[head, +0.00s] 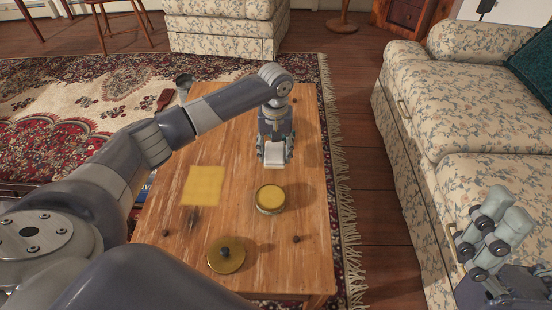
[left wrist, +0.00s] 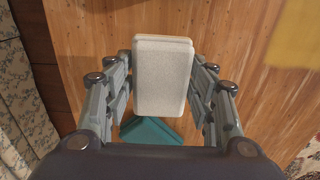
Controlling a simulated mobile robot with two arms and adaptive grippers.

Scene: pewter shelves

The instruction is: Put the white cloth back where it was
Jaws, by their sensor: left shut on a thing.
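My left gripper (head: 274,160) is above the wooden table and shut on the white cloth (head: 275,154). In the left wrist view the cloth (left wrist: 163,75) is a compact, pale rectangular block between the two fingers (left wrist: 163,100). From these views I cannot tell whether it touches the table. My right gripper (head: 498,228) is at the lower right, in front of the sofa, empty with its fingers apart.
The wooden table (head: 170,225) holds a yellow cloth (head: 203,186), a round tin with yellow contents (head: 270,199) and a brass lid with a dark knob (head: 226,255). A teal thing (left wrist: 150,131) shows below the white cloth. The floral sofa (head: 450,110) stands right.

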